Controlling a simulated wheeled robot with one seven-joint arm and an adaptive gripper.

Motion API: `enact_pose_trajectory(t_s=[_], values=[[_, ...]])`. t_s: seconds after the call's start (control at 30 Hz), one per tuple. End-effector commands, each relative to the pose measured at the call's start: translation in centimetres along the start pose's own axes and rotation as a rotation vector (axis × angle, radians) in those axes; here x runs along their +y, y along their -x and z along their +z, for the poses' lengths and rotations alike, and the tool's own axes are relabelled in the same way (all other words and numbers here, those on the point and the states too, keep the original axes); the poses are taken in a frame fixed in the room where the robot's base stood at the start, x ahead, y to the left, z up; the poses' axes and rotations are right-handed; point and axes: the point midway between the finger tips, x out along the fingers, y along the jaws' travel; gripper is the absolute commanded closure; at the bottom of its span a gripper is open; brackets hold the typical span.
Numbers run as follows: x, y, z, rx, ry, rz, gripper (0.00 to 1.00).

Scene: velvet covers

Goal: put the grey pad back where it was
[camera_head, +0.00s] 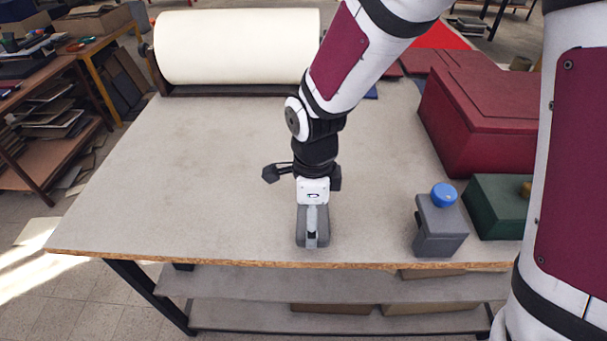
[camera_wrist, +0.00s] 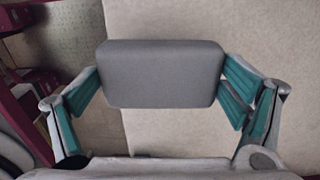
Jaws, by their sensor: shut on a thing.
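The grey pad (camera_wrist: 165,73) is a rounded rectangular block, held between the green-lined fingers of my gripper (camera_wrist: 165,88) in the wrist view. A finger presses on each short end. In the head view my gripper (camera_head: 313,225) points down near the front edge of the table (camera_head: 180,190), and the pad (camera_head: 301,228) shows around the near finger. I cannot tell whether the pad touches the table top or hangs just above it.
Right of my gripper stands a dark grey block (camera_head: 440,230) with a blue knob (camera_head: 444,194). Beyond it are a green box (camera_head: 495,212) and a large dark red box (camera_head: 485,135). A cream roll (camera_head: 235,45) lies at the back. The table's left and middle are clear.

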Motion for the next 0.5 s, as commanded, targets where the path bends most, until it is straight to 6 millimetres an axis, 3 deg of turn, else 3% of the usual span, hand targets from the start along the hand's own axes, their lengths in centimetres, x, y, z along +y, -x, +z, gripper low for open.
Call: enact_pose_trajectory(t_s=[0.2,0.37,0.5], values=[[-2.7,-0.3,1.4,0.000,0.000,-0.001,0.35],[-2.9,-1.0,1.5,0.002,-0.001,0.003,0.35],[-2.9,-2.8,1.5,0.001,0.001,0.003,0.35]])
